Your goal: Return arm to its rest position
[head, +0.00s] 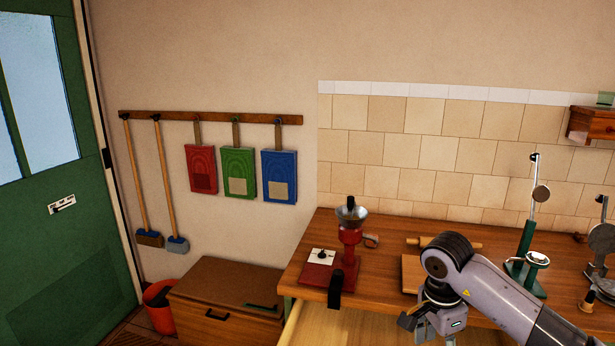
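My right arm (490,292) comes in from the lower right and bends down over the front of the wooden worktop (388,238). Its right gripper (432,324) points down at the bottom edge of the head view. The fingers are partly cut off, so I cannot tell whether they are open or shut. I see nothing clearly held in it. My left arm and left gripper are not in view.
A red grinder (350,240) stands on the worktop's left side, beside a white card (321,256). A green stand (527,240) is behind my arm. A pale open drawer (345,325) sticks out below. A low wooden chest (225,305) stands left.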

